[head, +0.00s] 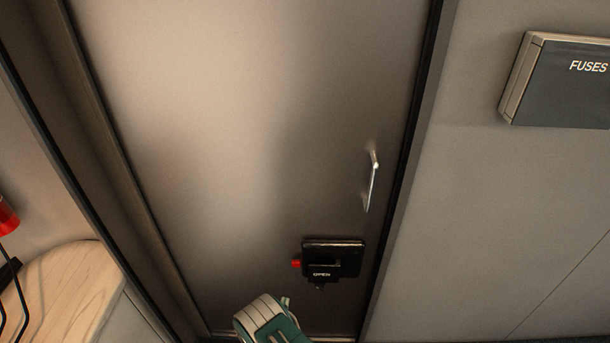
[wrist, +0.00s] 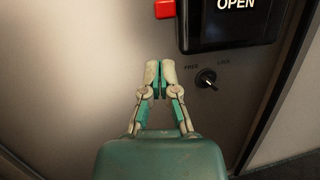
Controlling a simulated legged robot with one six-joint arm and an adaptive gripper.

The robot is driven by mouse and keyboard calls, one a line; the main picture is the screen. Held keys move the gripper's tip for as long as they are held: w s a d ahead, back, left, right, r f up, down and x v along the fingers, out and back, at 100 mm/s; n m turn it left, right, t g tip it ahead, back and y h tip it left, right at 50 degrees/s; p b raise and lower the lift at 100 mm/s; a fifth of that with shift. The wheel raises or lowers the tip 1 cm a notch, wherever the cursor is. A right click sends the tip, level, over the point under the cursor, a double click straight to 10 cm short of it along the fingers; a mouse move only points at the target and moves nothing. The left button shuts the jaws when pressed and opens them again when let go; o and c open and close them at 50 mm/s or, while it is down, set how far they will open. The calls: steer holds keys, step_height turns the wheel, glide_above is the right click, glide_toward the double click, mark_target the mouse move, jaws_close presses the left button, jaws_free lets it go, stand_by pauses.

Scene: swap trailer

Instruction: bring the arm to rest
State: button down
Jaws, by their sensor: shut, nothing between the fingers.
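My gripper (wrist: 159,80) is in the middle of the wrist view, its pale fingers with teal pads closed together and empty. It points at the grey door panel, below and left of the black box marked OPEN (wrist: 229,32); I cannot tell whether the tips touch the panel. In the head view, part of my teal and cream arm shows at the bottom centre, below the black box (head: 335,260). The fingertips are not clear there.
A grey door (head: 230,130) with a thin metal handle (head: 371,182) fills the middle. The black box has a red button (head: 296,264). A FUSES box (head: 560,85) is at right, a wooden counter (head: 75,290) at left.

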steer(key=w+d+r+m+g+h, duration=0.2)
steer(key=w+r+m+h, duration=0.25)
steer(key=r, duration=0.35)
steer(key=s+d+r+m+g+h, duration=0.1)
steer(key=d+r+m+g+h, duration=0.1)
steer(key=d+r+m+g, duration=0.5)
steer(key=s+d+r+m+g+h, duration=0.1)
steer(key=d+r+m+g+h, duration=0.2)
steer(key=r, duration=0.7)
steer(key=s+d+r+m+g+h, duration=0.1)
steer(key=d+r+m+g, duration=0.4)
steer(key=d+r, duration=0.25)
steer(key=s+d+r+m+g+y, duration=0.2)
steer(key=s+r+m+y, duration=0.1)
steer(key=s+r, duration=0.25)
steer(key=s+d+r+m+g+y, duration=0.1)
steer(key=s+d+r+m+y, duration=0.25)
steer(key=s+r, duration=0.2)
steer(key=s+a+r+m+t+y, duration=0.2)
steer(key=s+r+m+y, duration=0.1)
steer(key=s, duration=0.4)
steer(key=s+a+r+m+t+y, duration=0.2)
steer(key=s+r+m+t+y, duration=0.1)
steer(key=s, duration=0.4)
steer(key=shift+s+r+m+y, duration=0.35)
steer(key=shift+m+y, duration=0.15)
steer(key=shift+y, duration=0.7)
steer(key=shift+a, duration=0.1)
